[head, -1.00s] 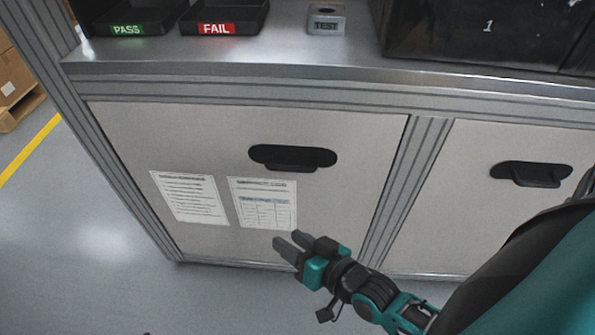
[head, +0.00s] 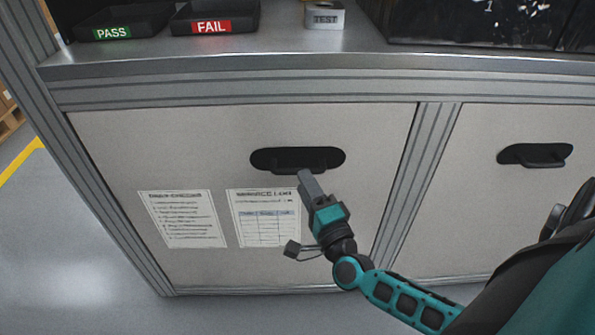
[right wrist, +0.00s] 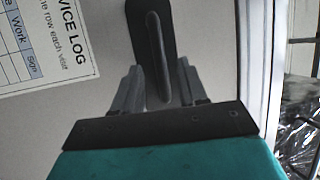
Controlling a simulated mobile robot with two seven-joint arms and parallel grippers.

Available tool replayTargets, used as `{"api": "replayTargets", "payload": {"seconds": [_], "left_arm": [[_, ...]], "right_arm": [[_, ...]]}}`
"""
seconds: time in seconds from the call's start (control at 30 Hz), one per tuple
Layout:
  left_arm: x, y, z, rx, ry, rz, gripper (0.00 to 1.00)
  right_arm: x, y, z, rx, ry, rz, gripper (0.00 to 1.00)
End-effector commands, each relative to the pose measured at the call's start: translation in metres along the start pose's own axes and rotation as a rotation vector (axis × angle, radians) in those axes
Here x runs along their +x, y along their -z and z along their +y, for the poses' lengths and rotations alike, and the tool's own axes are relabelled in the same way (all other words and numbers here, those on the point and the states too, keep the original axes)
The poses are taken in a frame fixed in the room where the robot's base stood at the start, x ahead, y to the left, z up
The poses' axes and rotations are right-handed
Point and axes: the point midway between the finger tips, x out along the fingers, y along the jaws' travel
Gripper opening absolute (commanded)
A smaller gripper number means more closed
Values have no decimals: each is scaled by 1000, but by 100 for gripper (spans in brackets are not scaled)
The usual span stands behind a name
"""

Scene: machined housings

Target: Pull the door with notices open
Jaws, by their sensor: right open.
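The door with notices (head: 110,150) is the left grey panel under the bench, and it looks shut. Two white sheets hang on it, a list (head: 182,218) and a service log (head: 262,217). Its black recessed handle (head: 297,160) sits near the top. My right gripper (head: 304,174) is at the lower right edge of that handle. In the right wrist view the open fingers (right wrist: 155,88) stand either side of the line of the handle bar (right wrist: 155,55), with a gap between them. I cannot tell whether they touch it. My left gripper is not in view.
A second panel (head: 500,220) with its own black handle (head: 535,155) is to the right, past a metal post (head: 412,180). Above, the bench top (head: 250,50) holds a PASS tray (head: 122,22), a FAIL tray (head: 214,18), a TEST block (head: 324,16) and a dark bin (head: 450,22).

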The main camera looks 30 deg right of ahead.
Motion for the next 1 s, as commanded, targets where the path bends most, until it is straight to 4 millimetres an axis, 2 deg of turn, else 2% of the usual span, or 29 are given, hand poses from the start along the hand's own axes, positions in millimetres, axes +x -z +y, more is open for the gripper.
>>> {"api": "replayTargets", "payload": {"seconds": [0.1, 0.3, 0.7, 1.0], "left_arm": [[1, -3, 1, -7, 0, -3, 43], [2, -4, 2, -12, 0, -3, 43], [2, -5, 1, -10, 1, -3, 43], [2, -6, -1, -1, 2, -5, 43]], "right_arm": [[23, 0, 0, 1, 2, 1, 42], [44, 0, 0, 0, 0, 0, 42], [50, 0, 0, -1, -1, -1, 41], [50, -1, 0, -1, -1, -1, 13]]}}
